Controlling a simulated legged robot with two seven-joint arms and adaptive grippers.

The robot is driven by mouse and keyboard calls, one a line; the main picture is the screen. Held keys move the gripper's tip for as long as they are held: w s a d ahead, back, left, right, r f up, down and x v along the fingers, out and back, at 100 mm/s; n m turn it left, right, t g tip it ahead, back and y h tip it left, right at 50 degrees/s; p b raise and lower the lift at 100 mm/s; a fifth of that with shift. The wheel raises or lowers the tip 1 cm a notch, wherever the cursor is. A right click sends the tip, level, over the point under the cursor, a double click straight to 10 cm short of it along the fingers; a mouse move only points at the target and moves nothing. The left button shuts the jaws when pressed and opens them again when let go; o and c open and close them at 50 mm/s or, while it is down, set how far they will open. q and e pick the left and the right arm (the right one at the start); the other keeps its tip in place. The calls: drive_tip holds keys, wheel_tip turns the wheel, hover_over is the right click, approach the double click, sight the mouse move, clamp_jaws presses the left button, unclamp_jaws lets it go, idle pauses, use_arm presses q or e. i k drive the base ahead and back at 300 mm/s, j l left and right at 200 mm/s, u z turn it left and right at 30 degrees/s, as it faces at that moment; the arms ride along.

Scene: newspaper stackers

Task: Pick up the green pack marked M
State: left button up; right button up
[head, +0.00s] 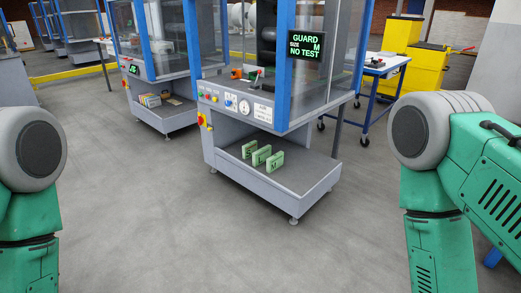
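Three green packs stand upright in a row on the low grey shelf (290,190) of the middle machine. The nearest, rightmost one (275,162) appears to bear an M. The middle pack (262,155) and the far left pack (249,149) carry other letters, too small to read surely. Nothing touches the packs from my side. Only green and grey links of my two arms show at the left and right edges; neither gripper is in view.
The machine (240,104) has glass panels, blue posts and a screen (306,45) reading "GUARD SIZE M NO TEST" above the shelf. A second machine with a lower shelf (165,115) stands behind left. A blue-framed cart (375,75) stands right. The floor ahead is clear.

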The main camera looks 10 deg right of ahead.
sight(276, 161)
drive_tip(key=i+l, duration=0.2)
drive_tip(key=i, duration=0.3)
drive_tip(key=i+l+z, duration=0.1)
drive_tip(key=i, duration=0.4)
drive_tip(key=l, duration=0.1)
